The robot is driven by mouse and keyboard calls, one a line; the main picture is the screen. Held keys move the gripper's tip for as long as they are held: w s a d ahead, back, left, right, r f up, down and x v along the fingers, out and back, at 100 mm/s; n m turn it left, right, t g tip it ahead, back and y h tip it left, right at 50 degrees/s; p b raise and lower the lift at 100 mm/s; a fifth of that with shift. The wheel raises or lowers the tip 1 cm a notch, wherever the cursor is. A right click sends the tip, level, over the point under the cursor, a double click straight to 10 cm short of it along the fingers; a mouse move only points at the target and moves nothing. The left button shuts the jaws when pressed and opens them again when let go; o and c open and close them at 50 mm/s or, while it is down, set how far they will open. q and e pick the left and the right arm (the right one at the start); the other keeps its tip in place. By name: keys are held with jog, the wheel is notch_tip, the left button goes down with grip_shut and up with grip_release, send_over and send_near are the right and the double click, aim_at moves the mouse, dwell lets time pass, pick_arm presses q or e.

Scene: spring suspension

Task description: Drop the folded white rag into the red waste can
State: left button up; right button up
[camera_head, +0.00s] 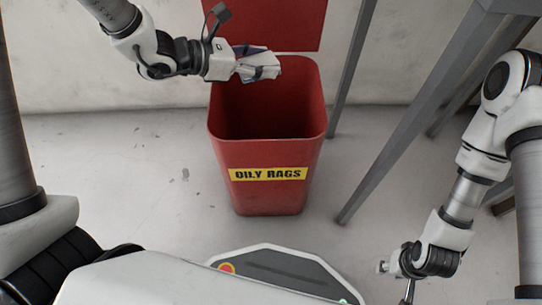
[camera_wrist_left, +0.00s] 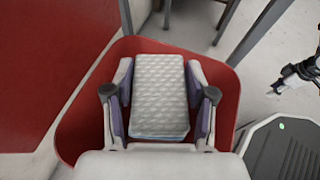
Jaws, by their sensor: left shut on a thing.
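The red waste can (camera_head: 262,185) stands on the floor with its lid up and a yellow "OILY RAGS" label on its front. My left gripper (camera_head: 268,70) is over the rear part of the can's opening. In the left wrist view, my left gripper (camera_wrist_left: 160,95) is shut on the folded white rag (camera_wrist_left: 160,90), with a finger on each side of it. The red rim of the can (camera_wrist_left: 225,105) shows around and below the rag there. My right gripper (camera_head: 394,276) hangs low at the right, away from the can; its finger opening is too small to tell.
The raised red lid (camera_head: 285,25) stands behind the opening. Grey table legs (camera_head: 400,120) rise to the right of the can. My own base is in front of it. The floor (camera_head: 110,165) left of the can is clear.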

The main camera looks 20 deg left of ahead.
pick_arm(q)
notch_tip(320, 180, down, 3)
jog(key=shift+f+b, duration=0.1)
jog(key=shift+b, duration=0.65)
jog(key=o, duration=1.2)
pick_arm(e)
notch_tip(320, 180, down, 2)
jog(key=shift+f, duration=0.1)
pick_arm(q)
jog(key=v, duration=1.2)
